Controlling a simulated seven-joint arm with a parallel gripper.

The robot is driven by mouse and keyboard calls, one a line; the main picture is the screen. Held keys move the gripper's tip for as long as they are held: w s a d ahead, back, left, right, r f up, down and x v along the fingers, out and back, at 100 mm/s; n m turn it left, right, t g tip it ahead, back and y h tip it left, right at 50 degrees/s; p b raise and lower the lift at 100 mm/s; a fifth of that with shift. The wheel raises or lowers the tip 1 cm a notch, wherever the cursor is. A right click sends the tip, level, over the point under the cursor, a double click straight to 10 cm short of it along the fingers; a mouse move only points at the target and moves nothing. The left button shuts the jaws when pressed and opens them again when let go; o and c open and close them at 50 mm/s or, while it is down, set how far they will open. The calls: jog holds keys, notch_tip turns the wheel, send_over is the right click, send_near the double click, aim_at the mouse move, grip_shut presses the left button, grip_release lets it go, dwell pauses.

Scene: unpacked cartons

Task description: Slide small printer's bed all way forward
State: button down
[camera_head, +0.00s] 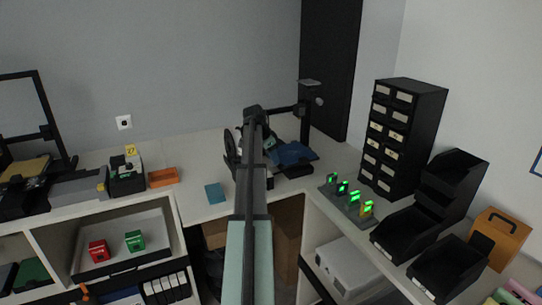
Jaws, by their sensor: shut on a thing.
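The small printer (304,124) stands on the white counter in the middle of the view, with a dark upright and a horizontal arm. Its blue bed (292,154) sits low at the front of the machine, over a dark base. My arm reaches up the middle of the view and covers the printer's left part. My gripper (268,143) is at the bed's left side, shut on the bed. The fingertips are dark and partly hidden behind my arm, so the exact grip point is unclear.
A larger printer (36,130) with a tan bed stands far left. An orange tray (163,177) and a blue-green square (215,193) lie on the counter. Right are small green-lit devices (347,197), a black drawer cabinet (402,137) and black bins (408,232).

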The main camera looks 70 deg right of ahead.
jog(key=c, duration=1.1)
grip_release()
jog(key=shift+s+a, duration=0.25)
jog(key=shift+s, duration=0.05)
jog(key=o, duration=0.3)
jog(key=shift+w, duration=0.1)
jog(key=v, duration=1.3)
jog(key=shift+w+r, duration=0.2)
jog(key=shift+r, duration=0.15)
jog(key=shift+w+a, duration=0.1)
